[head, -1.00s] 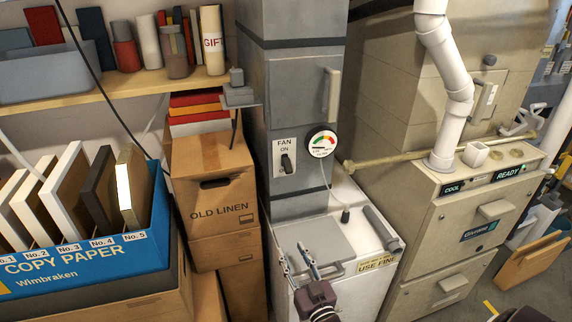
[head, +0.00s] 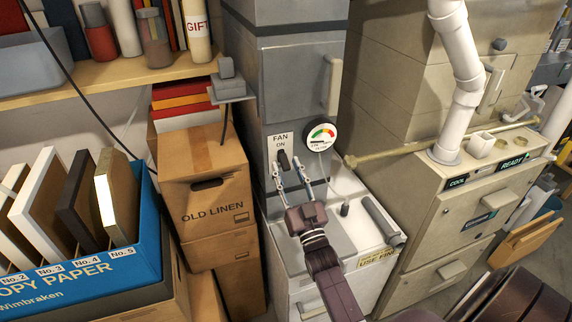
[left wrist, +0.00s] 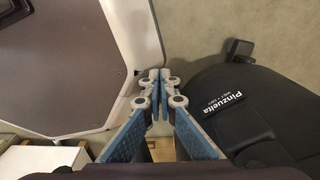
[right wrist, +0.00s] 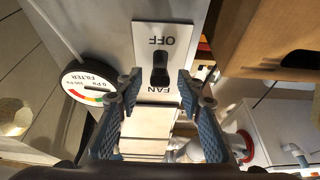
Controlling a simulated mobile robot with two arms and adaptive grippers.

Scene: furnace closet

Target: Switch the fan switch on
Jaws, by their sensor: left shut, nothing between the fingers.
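The fan switch is a white plate (head: 279,141) lettered FAN and ON, with a dark lever (head: 284,160), on the front of a grey cabinet. The head view does not show its lower label. In the right wrist view the plate is upside down, with OFF (right wrist: 162,40) readable, FAN at the bottom and the lever (right wrist: 160,70) between them. My right gripper (head: 289,176) is open and empty, just below and in front of the switch; its fingers (right wrist: 157,88) flank the lever's line without visible contact. My left gripper (left wrist: 160,82) is shut and empty, away from the switch.
A round filter gauge (head: 320,133) sits right of the switch. A white unit (head: 345,240) with a handle stands below. An OLD LINEN box (head: 213,170) and a small grey shelf block (head: 228,88) are at the left, a beige furnace (head: 440,225) at the right.

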